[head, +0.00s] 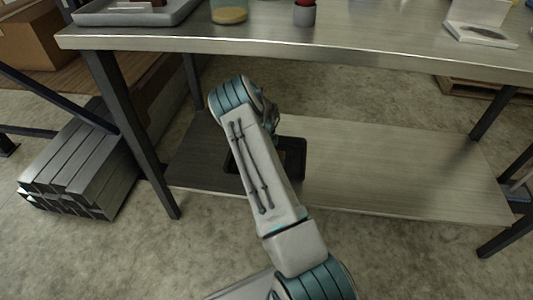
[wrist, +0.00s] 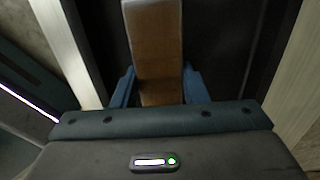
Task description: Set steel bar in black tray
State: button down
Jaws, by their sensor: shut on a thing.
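The black tray (head: 294,152) lies on the lower shelf of the workbench, partly hidden behind my arm in the head view. In the wrist view its dark floor (wrist: 222,35) shows on both sides of the held bar. My gripper (wrist: 159,78) has its blue fingers shut on the steel bar (wrist: 158,45), which looks brownish with a paler far end. The bar is over the tray area; I cannot tell whether it touches the tray floor. My arm hides the gripper and the bar in the head view.
The bench top (head: 330,45) overhangs the lower shelf (head: 400,165), whose right part is bare. Dark bench legs (head: 130,130) stand at the sides. Stacked metal bars (head: 80,165) lie on the floor at left. A grey tray (head: 180,14) and a red-topped pot (head: 304,14) stand on the bench.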

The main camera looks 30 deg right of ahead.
jog(key=shift+d+f+b, duration=0.1)
jog(key=shift+f+b, duration=0.9)
jog(key=shift+f, duration=0.65)
jog(key=shift+f, duration=0.2)
jog(key=c, duration=0.8)
grip_release()
jog(key=shift+c, duration=0.2)
notch_tip(320, 180, up, 8)
jog(key=p, duration=0.3)
jog(key=shift+f, duration=0.1)
jog(key=shift+s+f, duration=0.1)
